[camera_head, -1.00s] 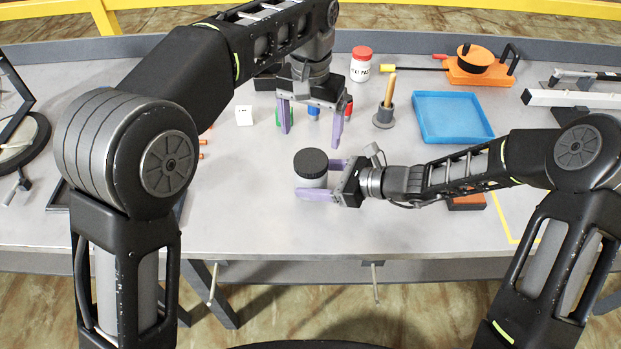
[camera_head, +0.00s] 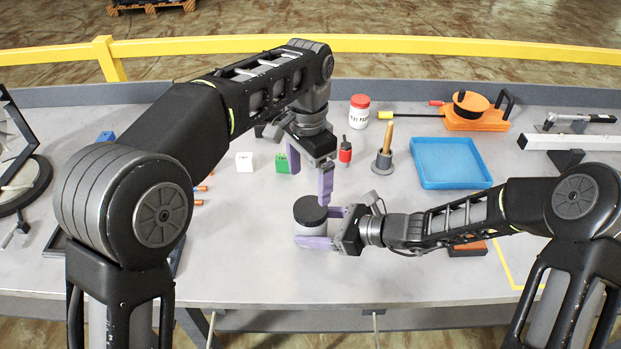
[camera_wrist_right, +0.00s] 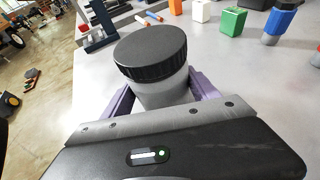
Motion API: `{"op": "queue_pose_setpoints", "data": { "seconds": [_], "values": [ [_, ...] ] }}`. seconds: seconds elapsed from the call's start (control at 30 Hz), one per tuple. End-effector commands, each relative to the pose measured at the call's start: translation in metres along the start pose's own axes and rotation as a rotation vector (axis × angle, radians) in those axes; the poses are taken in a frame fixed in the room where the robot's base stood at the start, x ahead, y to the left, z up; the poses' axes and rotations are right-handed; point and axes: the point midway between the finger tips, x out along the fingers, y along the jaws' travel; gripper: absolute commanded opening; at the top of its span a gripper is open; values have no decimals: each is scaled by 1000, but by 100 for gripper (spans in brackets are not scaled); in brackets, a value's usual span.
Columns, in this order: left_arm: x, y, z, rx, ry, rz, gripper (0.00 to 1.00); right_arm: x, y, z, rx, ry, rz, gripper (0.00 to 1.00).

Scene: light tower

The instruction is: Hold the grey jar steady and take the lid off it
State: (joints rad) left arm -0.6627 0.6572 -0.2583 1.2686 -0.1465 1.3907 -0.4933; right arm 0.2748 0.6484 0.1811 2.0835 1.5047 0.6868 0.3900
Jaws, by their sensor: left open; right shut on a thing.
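The grey jar (camera_head: 311,229) stands upright on the table with its black ribbed lid (camera_head: 311,210) on top. In the right wrist view the jar (camera_wrist_right: 163,92) sits between the purple fingers, below the lid (camera_wrist_right: 150,50). My right gripper (camera_head: 317,228) comes from the right and is shut on the jar's body. My left gripper (camera_head: 309,178) is open and empty, pointing down above and just behind the lid, apart from it as far as I can tell.
Behind are a white cube (camera_head: 244,162), a green block (camera_head: 283,163), a red bottle (camera_head: 345,152) and a grey holder with a wooden handle (camera_head: 383,160). A blue tray (camera_head: 451,162) lies at the right. The table in front of the jar is clear.

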Motion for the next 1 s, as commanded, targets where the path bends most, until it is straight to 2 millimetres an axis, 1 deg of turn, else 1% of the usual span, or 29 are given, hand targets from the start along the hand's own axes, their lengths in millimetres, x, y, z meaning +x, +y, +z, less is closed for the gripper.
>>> {"op": "queue_pose_setpoints", "data": {
  "seconds": [0.1,0.6,0.7,0.8,0.9,1.0],
  "values": [
    [0,0,0,296,0,-1,86,0,0,0,0,0,0,0],
    [-2,3,-3,1620,-10,-7,86,0,0,0,0,0,0,0],
    [-2,2,-3,1835,-14,-6,86,0,0,0,0,0,1,0],
    [-2,2,-2,1997,-16,-5,86,0,0,0,0,0,1,0],
    [-2,2,-2,2102,-17,-4,86,0,0,0,0,0,1,0],
    [-2,2,-2,2154,-17,-3,86,0,0,0,0,0,1,0]
  ]
}}
